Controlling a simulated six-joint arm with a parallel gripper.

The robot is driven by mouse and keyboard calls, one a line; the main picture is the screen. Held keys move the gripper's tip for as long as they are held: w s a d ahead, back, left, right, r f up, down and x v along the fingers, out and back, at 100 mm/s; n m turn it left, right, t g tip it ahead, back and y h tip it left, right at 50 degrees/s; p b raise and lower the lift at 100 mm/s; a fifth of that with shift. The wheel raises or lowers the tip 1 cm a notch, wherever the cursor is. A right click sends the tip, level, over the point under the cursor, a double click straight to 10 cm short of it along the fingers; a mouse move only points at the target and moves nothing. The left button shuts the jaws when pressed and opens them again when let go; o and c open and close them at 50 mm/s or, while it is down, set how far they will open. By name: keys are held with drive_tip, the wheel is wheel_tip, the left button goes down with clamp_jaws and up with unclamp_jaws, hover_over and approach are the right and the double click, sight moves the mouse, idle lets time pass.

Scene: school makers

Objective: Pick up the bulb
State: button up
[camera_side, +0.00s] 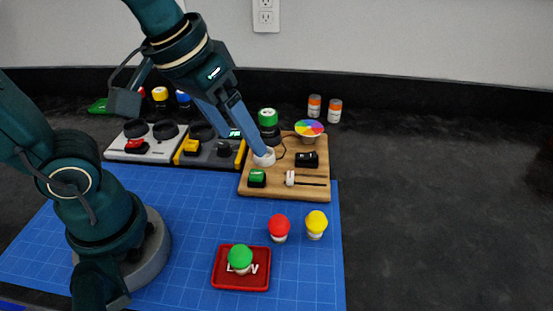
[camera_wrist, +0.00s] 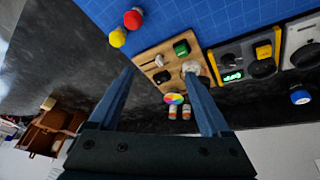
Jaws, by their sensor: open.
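Three bulb-like pieces with coloured tops and pale bases stand at the front: a red bulb (camera_side: 279,223), a yellow bulb (camera_side: 316,220) and a green bulb (camera_side: 240,256). The green one is on a small red tray (camera_side: 221,272); the other two are on the blue mat (camera_side: 180,235). In the wrist view the red bulb (camera_wrist: 133,18) and yellow bulb (camera_wrist: 118,38) show at upper left. My gripper (camera_side: 247,142) is open above the left part of the wooden board (camera_side: 283,190), near a white round socket (camera_side: 264,159), away from these bulbs. The wrist view shows no bulb held between its fingers (camera_wrist: 158,75).
The board carries a green block (camera_side: 257,178), a black switch (camera_side: 307,159) and a colour wheel (camera_side: 309,128). Control panels (camera_side: 125,157) stand behind the mat. Two orange-and-white jars (camera_side: 314,106) stand at the back. The dark table is clear at right.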

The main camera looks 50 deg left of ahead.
drive_tip(key=w+d+f+g, duration=0.2)
drive_tip(key=w+d+f, duration=0.1)
drive_tip(key=d+f, duration=0.1)
drive_tip(key=m+g, duration=0.2)
hover_over(279, 219)
wheel_tip(279, 219, down, 5)
drive_tip(key=shift+w+r, duration=0.1)
drive_tip(key=shift+r, duration=0.1)
drive_tip(key=shift+f, duration=2.65)
clamp_jaws()
drive_tip(key=shift+r, duration=0.1)
